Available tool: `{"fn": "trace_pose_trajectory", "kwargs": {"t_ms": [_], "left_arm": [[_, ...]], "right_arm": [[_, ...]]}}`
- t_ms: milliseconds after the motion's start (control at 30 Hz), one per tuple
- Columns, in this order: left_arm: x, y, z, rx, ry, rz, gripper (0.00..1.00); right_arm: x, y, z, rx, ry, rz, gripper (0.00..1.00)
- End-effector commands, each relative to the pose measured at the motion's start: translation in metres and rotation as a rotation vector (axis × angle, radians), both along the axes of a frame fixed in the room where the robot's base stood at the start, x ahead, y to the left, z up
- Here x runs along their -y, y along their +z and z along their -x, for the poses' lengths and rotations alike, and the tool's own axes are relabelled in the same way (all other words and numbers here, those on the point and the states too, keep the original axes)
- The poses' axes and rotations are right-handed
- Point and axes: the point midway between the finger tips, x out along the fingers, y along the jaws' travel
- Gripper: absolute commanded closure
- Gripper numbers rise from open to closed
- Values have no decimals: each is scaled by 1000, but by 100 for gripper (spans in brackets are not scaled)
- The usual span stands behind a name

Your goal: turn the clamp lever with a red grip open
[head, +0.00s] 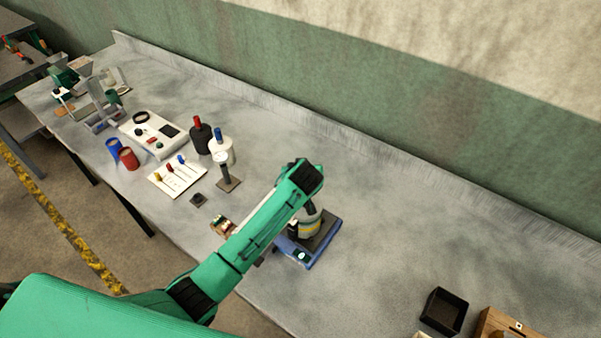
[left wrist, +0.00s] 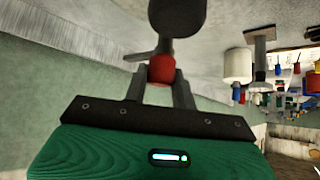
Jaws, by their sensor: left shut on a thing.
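The clamp lever's red grip (left wrist: 161,70) shows in the left wrist view, between the two dark fingers of my left gripper (left wrist: 161,76). The fingers are shut on it. A dark rounded part (left wrist: 177,17) sits just beyond the grip. In the head view my left arm reaches over a blue-based fixture (head: 298,254) on the bench. The arm and wrist hide the lever and the fingertips there, so I cannot tell the lever's angle from that side. My right gripper is in neither view.
Left of the fixture, a gauge on a stand (head: 225,172), bottles, a white card (head: 176,177) and red and blue cups (head: 129,158) stand on the grey bench (head: 400,230). A black open box (head: 444,311) is at the lower right. The bench between is clear.

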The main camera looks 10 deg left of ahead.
Motion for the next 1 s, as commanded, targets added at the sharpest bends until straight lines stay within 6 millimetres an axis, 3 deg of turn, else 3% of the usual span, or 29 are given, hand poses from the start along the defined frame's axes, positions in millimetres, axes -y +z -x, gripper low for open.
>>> {"fn": "trace_pose_trajectory", "kwargs": {"t_ms": [300,800,833,900,1000], "left_arm": [[0,2,-1,4,100,0,96],[-1,2,-2,6,115,-2,96],[-1,2,-2,6,115,-2,68],[-1,2,-1,5,115,-2,54],[0,2,-1,4,114,-2,52]], "right_arm": [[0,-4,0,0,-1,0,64],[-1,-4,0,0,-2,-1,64],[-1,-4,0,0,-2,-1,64],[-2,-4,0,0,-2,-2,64],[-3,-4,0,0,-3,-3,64]]}}
